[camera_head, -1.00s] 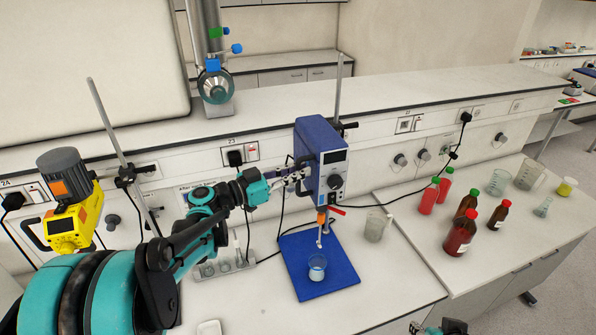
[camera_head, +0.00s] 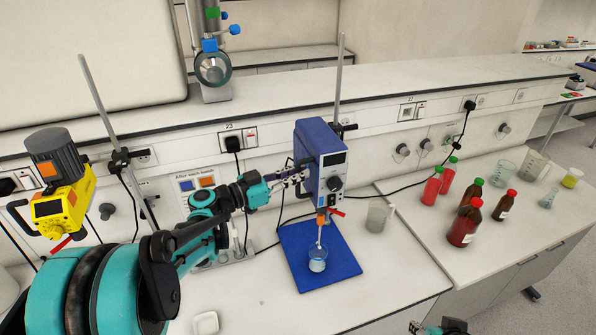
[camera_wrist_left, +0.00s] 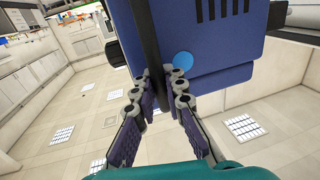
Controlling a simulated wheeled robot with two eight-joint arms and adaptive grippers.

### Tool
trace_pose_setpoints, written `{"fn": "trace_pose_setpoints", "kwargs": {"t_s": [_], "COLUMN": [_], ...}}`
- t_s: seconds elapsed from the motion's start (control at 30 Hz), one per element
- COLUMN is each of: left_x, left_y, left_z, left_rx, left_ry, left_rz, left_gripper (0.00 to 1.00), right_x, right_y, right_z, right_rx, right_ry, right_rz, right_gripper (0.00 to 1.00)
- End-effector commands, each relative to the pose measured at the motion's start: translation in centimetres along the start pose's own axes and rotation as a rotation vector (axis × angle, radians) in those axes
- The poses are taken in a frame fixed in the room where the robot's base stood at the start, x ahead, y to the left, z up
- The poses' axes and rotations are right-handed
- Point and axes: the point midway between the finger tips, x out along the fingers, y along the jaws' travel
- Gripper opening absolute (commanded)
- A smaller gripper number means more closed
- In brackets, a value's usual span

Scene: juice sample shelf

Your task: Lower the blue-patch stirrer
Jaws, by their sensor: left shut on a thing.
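The blue stirrer (camera_head: 320,160) hangs on an upright metal rod (camera_head: 339,80) above a blue base plate (camera_head: 345,270). A round blue patch (camera_wrist_left: 183,59) shows on its housing in the left wrist view. Its pale shaft (camera_head: 319,236) points down, with its lower end at the mouth of a small beaker (camera_head: 317,260) on the plate. My left gripper (camera_head: 297,178) is shut on the dark handle (camera_wrist_left: 146,40) at the stirrer's side. Part of my right gripper (camera_head: 438,328) shows at the bottom edge; its fingers cannot be made out.
A yellow stirrer (camera_head: 62,205) hangs on another stand at the left. A glass beaker (camera_head: 379,218) stands right of the plate. A white dish (camera_head: 206,323) lies at the front.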

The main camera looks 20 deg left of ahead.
Motion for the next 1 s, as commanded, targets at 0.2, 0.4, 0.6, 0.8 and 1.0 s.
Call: {"fn": "trace_pose_setpoints", "kwargs": {"t_s": [0.2,0.4,0.6,0.8,1.0], "left_x": [0.0,0.0,0.0,0.0,0.0], "left_y": [0.1,0.1,0.0,0.0,0.1], "left_z": [4.9,7.8,9.7,10.6,10.8], "left_rx": [0.002,0.002,0.002,0.002,0.003], "left_ry": [-0.004,-0.004,-0.004,-0.004,-0.006], "left_rz": [0.001,0.001,0.001,0.001,0.002], "left_gripper": [0.00,0.00,0.00,0.00,0.00], "right_x": [3.3,5.2,6.4,6.9,7.0], "right_y": [0.0,0.0,0.0,0.0,0.0], "right_z": [2.4,3.7,4.6,4.9,5.0], "right_rx": [0.000,0.000,0.000,0.000,0.000], "right_ry": [0.000,0.000,0.000,0.000,0.000], "right_rz": [0.000,0.000,0.000,0.000,0.000], "right_gripper": [0.40,0.40,0.40,0.40,0.40]}}
